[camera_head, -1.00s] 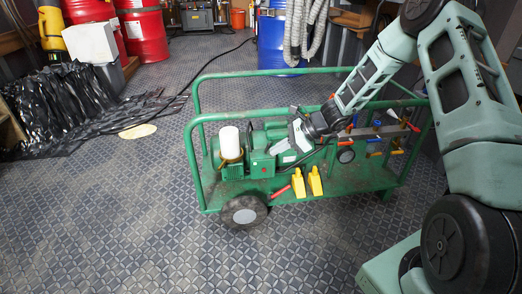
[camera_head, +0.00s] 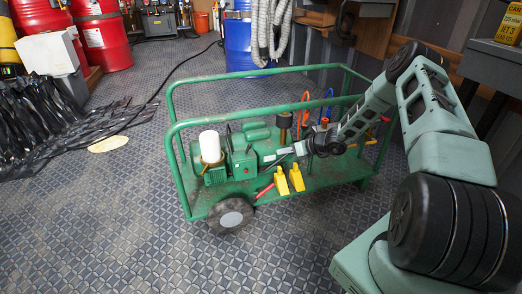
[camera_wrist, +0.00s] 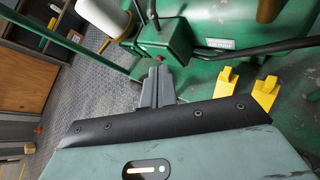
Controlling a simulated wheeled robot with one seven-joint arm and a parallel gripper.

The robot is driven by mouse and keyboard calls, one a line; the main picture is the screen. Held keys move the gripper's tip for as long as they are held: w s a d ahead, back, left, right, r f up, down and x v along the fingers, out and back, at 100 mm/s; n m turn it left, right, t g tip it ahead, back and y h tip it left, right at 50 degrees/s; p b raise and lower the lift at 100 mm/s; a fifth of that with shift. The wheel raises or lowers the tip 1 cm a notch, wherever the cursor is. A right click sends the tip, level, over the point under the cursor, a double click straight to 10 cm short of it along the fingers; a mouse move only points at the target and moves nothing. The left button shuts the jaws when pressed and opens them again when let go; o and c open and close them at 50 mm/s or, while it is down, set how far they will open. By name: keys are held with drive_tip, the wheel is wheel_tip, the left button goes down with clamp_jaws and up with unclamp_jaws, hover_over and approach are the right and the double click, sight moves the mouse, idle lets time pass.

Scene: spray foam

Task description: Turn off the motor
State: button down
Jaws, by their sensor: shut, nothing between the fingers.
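The green motor unit (camera_head: 214,174) sits on the left part of a green cart, with a white cylinder (camera_head: 210,146) on it. A green box (camera_head: 243,163) beside it carries a small red button, which shows in the wrist view (camera_wrist: 159,58). My gripper (camera_head: 268,166) is to the right of this box. In the wrist view my gripper (camera_wrist: 159,70) is shut and empty, its grey fingertips pointing at the box, just below the red button in the picture. Whether they touch the button or box I cannot tell.
Red drums (camera_head: 100,38) and a blue drum (camera_head: 238,48) stand behind. The patterned floor in front is clear.

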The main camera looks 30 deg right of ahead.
drive_tip(key=b, duration=0.5)
approach(248, 151)
drive_tip(key=f, duration=0.1)
drive_tip(key=a+f, duration=0.1)
drive_tip(key=f, duration=0.2)
drive_tip(key=shift+w+a, duration=0.4)
drive_tip(key=w, duration=0.1)
drive_tip(key=w+r+b, duration=0.1)
drive_tip(key=w, duration=0.1)
drive_tip(key=shift+w+a+r+b, duration=0.25)
drive_tip(key=shift+a+r+b, duration=0.05)
drive_tip(key=shift+a+b, duration=0.05)
drive_tip(key=shift+r+p, duration=0.2)
drive_tip(key=shift+p, duration=0.15)
drive_tip(key=shift+a+h, duration=0.15)
drive_tip(key=shift+h, duration=0.15)
